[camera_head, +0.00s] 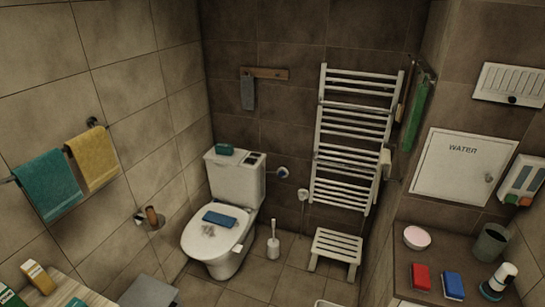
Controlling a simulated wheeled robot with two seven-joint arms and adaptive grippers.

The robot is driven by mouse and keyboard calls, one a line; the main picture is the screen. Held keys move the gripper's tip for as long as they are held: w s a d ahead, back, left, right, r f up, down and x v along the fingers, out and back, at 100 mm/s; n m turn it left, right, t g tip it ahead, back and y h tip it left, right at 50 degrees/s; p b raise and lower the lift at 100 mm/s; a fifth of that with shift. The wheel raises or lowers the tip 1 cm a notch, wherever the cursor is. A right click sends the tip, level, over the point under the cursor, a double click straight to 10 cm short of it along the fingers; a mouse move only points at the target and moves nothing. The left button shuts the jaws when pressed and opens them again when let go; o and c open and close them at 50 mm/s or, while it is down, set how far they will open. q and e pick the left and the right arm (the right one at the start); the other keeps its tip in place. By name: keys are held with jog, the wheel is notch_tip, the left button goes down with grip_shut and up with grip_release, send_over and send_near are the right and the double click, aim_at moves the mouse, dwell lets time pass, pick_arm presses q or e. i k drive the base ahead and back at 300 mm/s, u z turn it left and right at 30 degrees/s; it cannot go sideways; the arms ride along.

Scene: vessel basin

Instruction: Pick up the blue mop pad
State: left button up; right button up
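A flat blue pad (220,218) lies on the closed white lid of the toilet (212,242), beside a small greyish patch or object. A second blue block (453,285) lies on the brown counter at the lower right, beside a red block (421,277). I cannot tell from this view alone which blue thing is the mop pad. Neither of my grippers shows in the head view.
A toilet brush (273,247) and a white step stool (335,253) stand on the floor right of the toilet. A pink-topped bowl (417,238), a dark cup (491,243) and a white bottle (499,281) stand on the counter (399,262). Some tiled floor is clear.

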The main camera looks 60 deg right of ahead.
aim_at(216, 217)
jog(key=z, duration=1.5)
